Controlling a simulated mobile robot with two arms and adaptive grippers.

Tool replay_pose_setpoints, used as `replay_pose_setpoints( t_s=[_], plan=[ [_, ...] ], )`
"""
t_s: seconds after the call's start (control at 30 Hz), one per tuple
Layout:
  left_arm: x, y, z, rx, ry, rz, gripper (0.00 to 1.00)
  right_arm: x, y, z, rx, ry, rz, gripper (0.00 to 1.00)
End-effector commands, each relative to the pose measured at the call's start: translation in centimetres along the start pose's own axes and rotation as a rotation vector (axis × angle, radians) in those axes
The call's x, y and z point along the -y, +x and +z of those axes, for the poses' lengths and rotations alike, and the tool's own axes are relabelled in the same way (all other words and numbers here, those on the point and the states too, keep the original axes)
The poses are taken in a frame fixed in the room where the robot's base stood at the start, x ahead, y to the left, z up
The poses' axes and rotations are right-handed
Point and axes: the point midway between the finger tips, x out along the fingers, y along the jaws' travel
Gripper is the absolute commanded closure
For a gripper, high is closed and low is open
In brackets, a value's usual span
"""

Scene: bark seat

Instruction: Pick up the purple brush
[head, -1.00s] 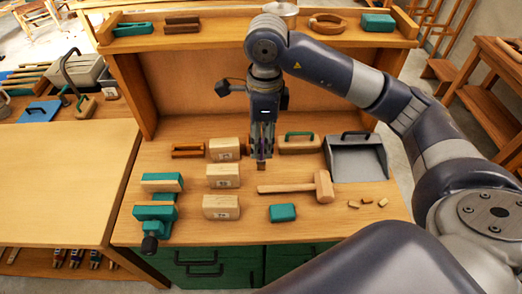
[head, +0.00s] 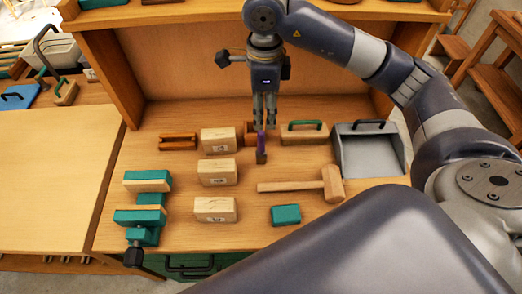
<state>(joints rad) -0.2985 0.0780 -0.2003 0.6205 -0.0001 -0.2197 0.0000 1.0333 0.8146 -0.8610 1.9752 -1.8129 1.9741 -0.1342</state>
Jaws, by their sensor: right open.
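The purple brush (head: 261,146) stands upright on the workbench (head: 285,229), just right of the wooden blocks, with its purple part up and a darker part at the bottom. My right gripper (head: 265,125) points down at the top end of the brush, with its fingers open and nothing clearly held between them. In the picture the fingertips end about at the brush's top; I cannot tell whether they touch it. My left gripper is not in view.
Wooden blocks (head: 218,173) stand in a column left of the brush. A wooden mallet (head: 331,184) lies to the right front, with a teal block (head: 286,215) before it. A green-handled wooden float (head: 304,135) and a grey dustpan (head: 370,154) are at right.

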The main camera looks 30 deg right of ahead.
Motion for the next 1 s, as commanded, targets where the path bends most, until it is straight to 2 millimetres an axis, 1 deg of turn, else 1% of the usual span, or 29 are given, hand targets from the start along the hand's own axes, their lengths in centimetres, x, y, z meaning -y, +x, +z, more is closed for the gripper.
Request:
replay_pose_setpoints(
  t_s=[0.03,0.17,0.2,0.3,0.4,0.47,0.57,0.7,0.8,0.93,1.0],
  plan=[
    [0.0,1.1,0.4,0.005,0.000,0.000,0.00,0.0,1.1,0.0,0.000,0.000,0.000,0.59],
    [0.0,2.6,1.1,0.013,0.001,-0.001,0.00,0.0,2.6,0.0,0.000,0.000,0.000,0.59],
    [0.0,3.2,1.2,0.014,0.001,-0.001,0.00,0.0,3.3,0.0,0.000,0.000,0.000,0.59],
    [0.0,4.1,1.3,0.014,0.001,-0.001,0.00,0.0,4.2,0.0,0.000,0.000,0.000,0.59],
    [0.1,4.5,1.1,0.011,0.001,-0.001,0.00,0.0,4.6,0.0,0.000,0.000,0.000,0.59],
    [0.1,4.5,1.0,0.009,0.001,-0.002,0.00,0.0,4.8,0.0,0.000,0.000,0.001,0.59],
    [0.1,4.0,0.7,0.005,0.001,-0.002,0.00,-0.1,5.8,0.0,-0.003,0.001,0.005,0.59],
    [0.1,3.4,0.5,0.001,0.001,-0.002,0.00,-0.1,8.0,0.0,-0.003,0.001,0.005,0.59],
    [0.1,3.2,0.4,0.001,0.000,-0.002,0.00,0.0,9.3,0.0,-0.002,0.002,0.004,0.59],
    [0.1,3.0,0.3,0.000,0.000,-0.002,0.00,0.1,10.2,0.1,-0.001,0.001,0.002,0.59],
    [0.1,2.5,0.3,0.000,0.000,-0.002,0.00,0.2,10.6,0.2,-0.001,0.000,0.003,0.59]
  ],
)
